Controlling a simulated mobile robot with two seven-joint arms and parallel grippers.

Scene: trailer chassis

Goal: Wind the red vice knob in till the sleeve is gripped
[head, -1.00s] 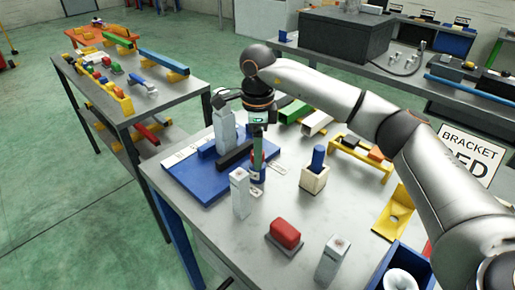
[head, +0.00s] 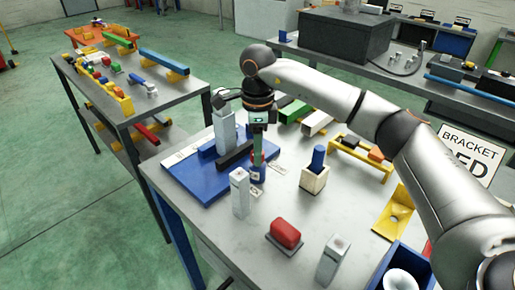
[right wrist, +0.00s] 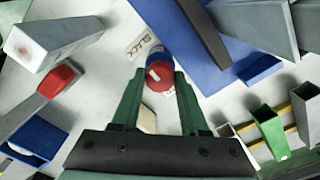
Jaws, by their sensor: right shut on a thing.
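The red vice knob (right wrist: 160,73) shows in the right wrist view, with a blue collar behind it, at the near edge of a blue base plate (head: 190,187). My right gripper (head: 258,163) points straight down with its green fingers shut on the knob; in the right wrist view the fingertips (right wrist: 158,77) stand on either side of it. A dark bar (head: 236,154) and grey blocks (head: 224,128) stand on the plate. I cannot tell the sleeve apart or see whether the jaws touch it. My left gripper is out of view.
A grey post (head: 239,192) stands close in front of the gripper. A red block (head: 286,233), a wooden holder with a blue peg (head: 318,160) and a yellow rack (head: 362,154) lie around it. The table's front left is clear.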

